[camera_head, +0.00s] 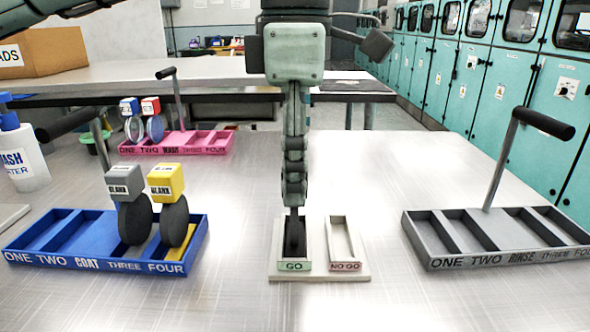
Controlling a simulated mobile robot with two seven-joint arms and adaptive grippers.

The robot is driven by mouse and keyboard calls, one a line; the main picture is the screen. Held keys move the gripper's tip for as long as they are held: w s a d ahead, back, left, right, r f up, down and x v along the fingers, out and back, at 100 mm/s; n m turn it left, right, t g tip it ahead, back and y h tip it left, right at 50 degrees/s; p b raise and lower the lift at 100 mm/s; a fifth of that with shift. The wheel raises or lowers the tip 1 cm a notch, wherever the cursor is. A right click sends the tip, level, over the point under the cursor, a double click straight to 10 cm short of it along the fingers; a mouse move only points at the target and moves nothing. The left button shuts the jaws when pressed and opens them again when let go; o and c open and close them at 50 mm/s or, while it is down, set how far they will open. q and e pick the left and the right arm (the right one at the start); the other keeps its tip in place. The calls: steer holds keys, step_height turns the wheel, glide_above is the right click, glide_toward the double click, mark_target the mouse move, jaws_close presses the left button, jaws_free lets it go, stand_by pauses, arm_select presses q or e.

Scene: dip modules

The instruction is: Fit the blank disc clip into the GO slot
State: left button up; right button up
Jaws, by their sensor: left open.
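Two disc clips stand upright in the blue tray (60,258): a grey-topped clip (124,181) near THREE and a yellow-topped clip (165,181) near FOUR. Each has a dark disc under its block; their labels seem to read BLANK. The pale gauge block (320,277) has a GO slot (294,263) on the left and a NO GO slot (343,240) on the right. No clip shows in the gripper.
A pink tray (180,146) with blue- and red-topped clips stands at the back left. A grey RINSE tray (460,261) with a tall handle is at the right. A white bottle (22,155) stands far left. The front metal table (230,305) is clear around the block.

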arm_select(q)
step_height(320, 180, up, 11)
steer(key=shift+r, duration=0.2)
stand_by(0.4)
